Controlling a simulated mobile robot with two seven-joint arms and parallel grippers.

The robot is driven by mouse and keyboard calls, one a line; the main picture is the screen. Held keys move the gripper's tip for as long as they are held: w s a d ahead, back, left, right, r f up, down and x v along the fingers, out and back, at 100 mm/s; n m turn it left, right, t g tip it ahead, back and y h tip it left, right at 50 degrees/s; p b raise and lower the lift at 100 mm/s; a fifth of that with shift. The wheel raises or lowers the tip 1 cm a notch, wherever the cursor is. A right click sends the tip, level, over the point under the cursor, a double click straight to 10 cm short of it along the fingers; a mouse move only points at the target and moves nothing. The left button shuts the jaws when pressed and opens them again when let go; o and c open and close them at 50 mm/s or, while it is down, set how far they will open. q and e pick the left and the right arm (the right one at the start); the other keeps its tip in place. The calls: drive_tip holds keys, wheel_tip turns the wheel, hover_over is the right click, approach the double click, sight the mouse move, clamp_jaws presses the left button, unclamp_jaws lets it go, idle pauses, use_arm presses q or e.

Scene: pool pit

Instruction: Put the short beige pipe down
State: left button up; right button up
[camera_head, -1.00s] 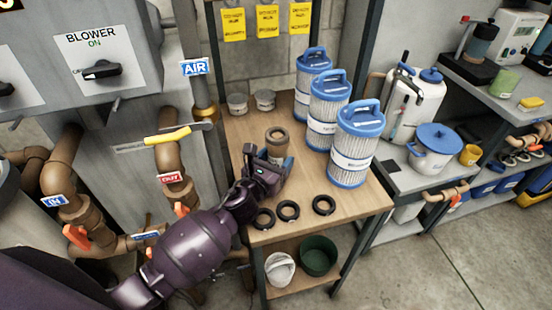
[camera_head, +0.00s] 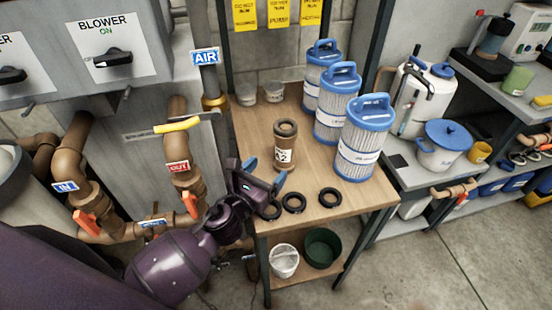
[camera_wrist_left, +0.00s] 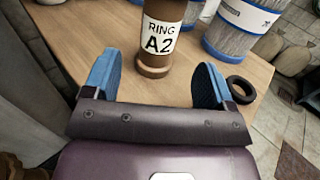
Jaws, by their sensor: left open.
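The short beige pipe (camera_head: 285,146) stands upright on the wooden table (camera_head: 255,135), looking brown, with a dark opening on top and a white label. In the left wrist view the pipe (camera_wrist_left: 157,58) shows the label "RING A2" and its foot rests on the tabletop. My left gripper (camera_head: 266,173) is open and empty, in front of the pipe and apart from it. In the left wrist view its two blue fingers (camera_wrist_left: 157,82) are spread wide, with the pipe beyond them. My right gripper is not in view.
Blue-capped filter cartridges (camera_head: 361,140) stand behind and right of the pipe. Black rings (camera_head: 294,203) lie along the table's front edge. Two grey cups (camera_head: 272,92) stand at the back. Pipes with orange handles (camera_head: 189,203) are at left.

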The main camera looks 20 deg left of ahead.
use_arm(q)
drive_tip(key=s, duration=0.3)
drive_tip(key=shift+a, duration=0.3)
drive_tip(key=shift+s, duration=0.2)
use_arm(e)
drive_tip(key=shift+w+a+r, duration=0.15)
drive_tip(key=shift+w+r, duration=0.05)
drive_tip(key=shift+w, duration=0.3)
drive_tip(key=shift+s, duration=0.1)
